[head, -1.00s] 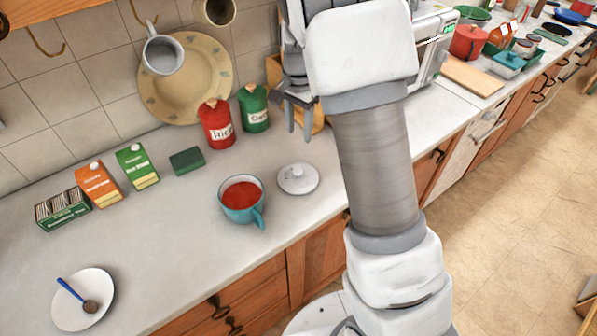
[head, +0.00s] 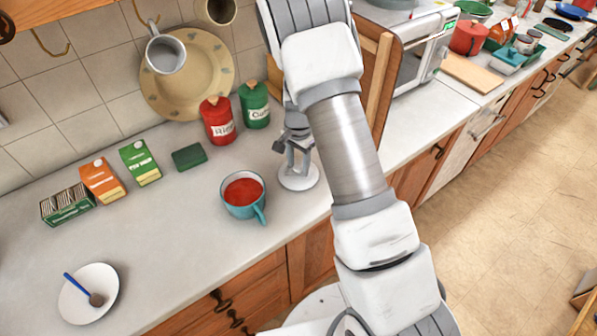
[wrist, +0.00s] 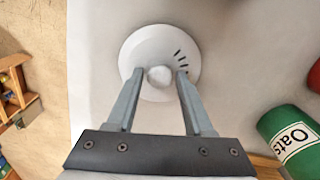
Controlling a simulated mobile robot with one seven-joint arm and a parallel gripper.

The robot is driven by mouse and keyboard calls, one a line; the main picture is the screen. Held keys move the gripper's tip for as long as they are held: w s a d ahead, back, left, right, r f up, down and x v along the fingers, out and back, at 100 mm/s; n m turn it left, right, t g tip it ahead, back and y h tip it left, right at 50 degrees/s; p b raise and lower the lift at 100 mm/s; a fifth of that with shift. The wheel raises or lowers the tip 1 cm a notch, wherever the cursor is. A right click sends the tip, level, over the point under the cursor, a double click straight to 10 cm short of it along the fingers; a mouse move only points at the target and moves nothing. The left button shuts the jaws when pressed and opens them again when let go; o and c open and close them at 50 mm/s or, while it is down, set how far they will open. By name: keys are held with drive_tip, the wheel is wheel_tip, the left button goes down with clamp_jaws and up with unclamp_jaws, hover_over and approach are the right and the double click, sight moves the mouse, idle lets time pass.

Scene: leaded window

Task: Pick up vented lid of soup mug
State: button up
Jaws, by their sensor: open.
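The vented lid (head: 299,182) is a round white disc with a small knob, lying on the counter just right of the soup mug. In the wrist view the lid (wrist: 189,50) shows dark vent slits on its right side, and its knob (wrist: 159,76) is between my fingertips. My gripper (head: 296,168) points down over the lid; in the wrist view the gripper (wrist: 160,73) is open, with a gap on each side of the knob. The teal soup mug (head: 259,207) holds red soup and stands uncovered. I cannot tell the exact height of my fingertips above the lid.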

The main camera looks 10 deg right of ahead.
drive_tip(key=shift+f, duration=0.4)
drive_tip(key=shift+c, duration=0.2)
clamp_jaws()
drive_tip(key=shift+r, duration=0.1)
